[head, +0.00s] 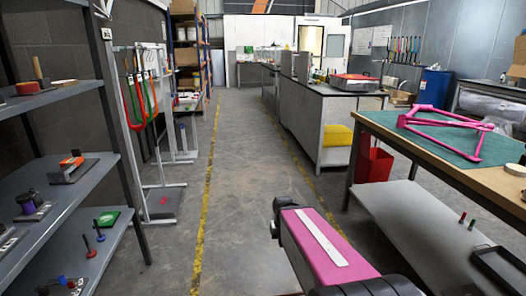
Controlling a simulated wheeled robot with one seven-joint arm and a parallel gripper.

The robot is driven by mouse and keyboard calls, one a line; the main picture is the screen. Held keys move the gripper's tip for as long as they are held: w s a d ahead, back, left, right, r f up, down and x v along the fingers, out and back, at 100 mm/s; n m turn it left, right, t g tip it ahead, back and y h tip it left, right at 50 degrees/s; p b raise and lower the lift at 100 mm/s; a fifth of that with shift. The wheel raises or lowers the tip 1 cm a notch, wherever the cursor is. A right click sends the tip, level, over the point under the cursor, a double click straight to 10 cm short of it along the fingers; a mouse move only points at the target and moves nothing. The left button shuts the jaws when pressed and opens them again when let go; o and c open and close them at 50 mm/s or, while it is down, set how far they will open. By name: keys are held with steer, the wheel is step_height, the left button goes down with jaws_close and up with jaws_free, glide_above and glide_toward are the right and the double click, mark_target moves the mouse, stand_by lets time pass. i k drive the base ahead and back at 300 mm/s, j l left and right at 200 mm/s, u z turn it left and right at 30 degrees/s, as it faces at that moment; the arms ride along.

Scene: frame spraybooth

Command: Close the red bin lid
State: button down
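The red bin (375,164) stands on the floor at the right of the aisle, beside the near workbench. A narrow red part rises above its left side; I cannot tell for sure whether this is a raised lid. The bench and its leg hide part of the bin. My arm, a pink link with a white stripe and dark joints, reaches up from the lower right into the aisle. It is well short of the bin and apart from it. My gripper's fingers do not show.
The near workbench (466,169) carries a pink bicycle frame (455,127) on a green mat. A yellow bin (337,136) sits under the farther counter (318,92). Shelves (45,195) line the left. The aisle (240,150) between yellow floor lines is clear.

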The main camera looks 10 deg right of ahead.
mark_target(365, 142)
steer(key=i+z, duration=0.25)
steer(key=i, duration=0.3)
steer(key=i+j+z, duration=0.25)
steer(key=i, duration=0.3)
steer(key=i+j+z, duration=0.25)
steer(key=i, duration=0.3)
steer(key=i+j+z, duration=0.15)
steer(key=i+z, duration=0.2)
steer(key=i+j+z, duration=0.4)
steer(key=i+j+u, duration=0.25)
steer(key=i+j, duration=0.55)
